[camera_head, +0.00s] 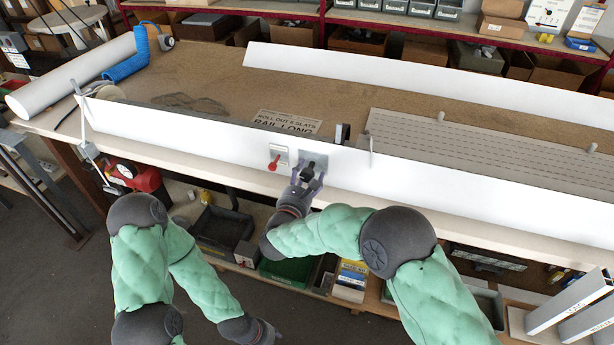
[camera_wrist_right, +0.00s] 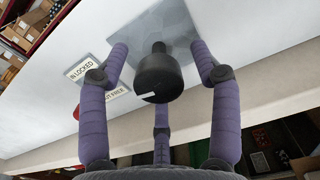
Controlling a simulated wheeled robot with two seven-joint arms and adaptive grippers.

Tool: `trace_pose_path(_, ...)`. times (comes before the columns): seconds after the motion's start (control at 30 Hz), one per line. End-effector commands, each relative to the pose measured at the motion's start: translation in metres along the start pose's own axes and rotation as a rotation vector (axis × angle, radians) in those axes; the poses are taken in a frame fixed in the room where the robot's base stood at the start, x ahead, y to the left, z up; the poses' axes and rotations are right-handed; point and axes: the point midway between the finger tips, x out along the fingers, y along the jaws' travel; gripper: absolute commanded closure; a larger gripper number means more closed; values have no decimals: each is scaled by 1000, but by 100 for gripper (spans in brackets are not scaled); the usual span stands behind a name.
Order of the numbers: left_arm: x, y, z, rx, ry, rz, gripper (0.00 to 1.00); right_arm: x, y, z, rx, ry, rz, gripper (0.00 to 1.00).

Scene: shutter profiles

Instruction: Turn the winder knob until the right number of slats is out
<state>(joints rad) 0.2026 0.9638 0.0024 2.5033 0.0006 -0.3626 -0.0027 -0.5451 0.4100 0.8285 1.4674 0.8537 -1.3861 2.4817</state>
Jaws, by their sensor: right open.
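The black winder knob (camera_head: 307,171) sits on a grey plate (camera_head: 320,156) on the front of the long white rail (camera_head: 210,135). In the right wrist view the knob (camera_wrist_right: 160,78) shows a white mark low on its face. My right gripper (camera_head: 309,182) is open, its fingers spread around the knob with visible gaps on both sides. A red lever (camera_head: 274,162) is on a small plate left of the knob, beside labels reading LOCKED (camera_wrist_right: 81,69) and FREE. The grey slotted slats (camera_head: 490,150) lie behind the rail at right. My left gripper (camera_head: 264,333) hangs low, its fingers unclear.
A second white rail (camera_head: 420,80) runs along the back of the brown bench (camera_head: 215,72). A white roll (camera_head: 70,75) and blue tube (camera_head: 128,66) lie at far left. Bins fill the shelf below.

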Motion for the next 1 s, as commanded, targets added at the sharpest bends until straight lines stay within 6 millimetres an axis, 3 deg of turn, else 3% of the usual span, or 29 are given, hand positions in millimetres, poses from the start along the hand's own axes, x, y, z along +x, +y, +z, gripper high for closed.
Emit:
trace_pose_path(0.03, 0, 0, 0, 0, 0, 0, 60, 0, 0, 0, 0, 0, 0, 39)
trace_pose_path(0.23, 0, 0, 0, 0, 0, 0, 60, 0, 0, 0, 0, 1, 0, 93)
trace_pose_path(0.67, 4, -2, 0, 0, 0, 0, 60, 0, -1, -2, -58, 3, -2, 93)
trace_pose_path(1.0, 17, -6, -1, 0, 0, 0, 60, 0, -2, -4, -309, 4, -2, 93)
